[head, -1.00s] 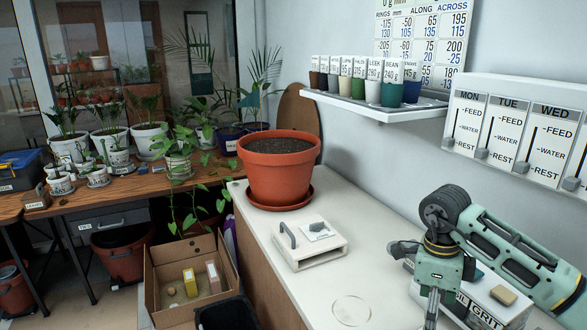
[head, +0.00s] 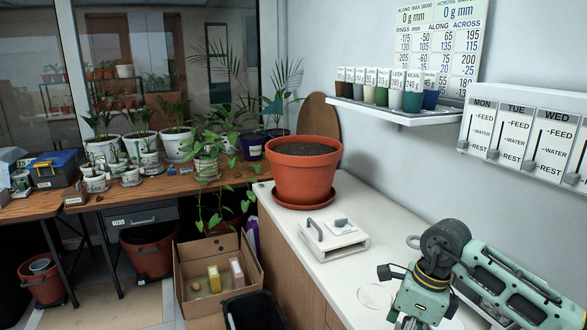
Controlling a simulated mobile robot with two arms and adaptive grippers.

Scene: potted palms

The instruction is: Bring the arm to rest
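My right arm comes in from the lower right in the head view. Its green wrist (head: 425,295) hangs over the front of the white counter (head: 330,285), right of a ring mark. The gripper's fingers are cut off by the bottom edge, so their opening does not show. My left arm and gripper are not in the picture. A large terracotta pot (head: 303,172) of dark soil stands on its saucer (head: 303,203) at the counter's far end, well away from my arm.
A white box with a grey handle (head: 332,238) sits on the counter between pot and arm. A wall shelf (head: 400,113) holds several labelled cups. A slider panel (head: 528,145) hangs above my arm. A cardboard box (head: 215,280) and dark bin (head: 253,310) stand on the floor left of the counter.

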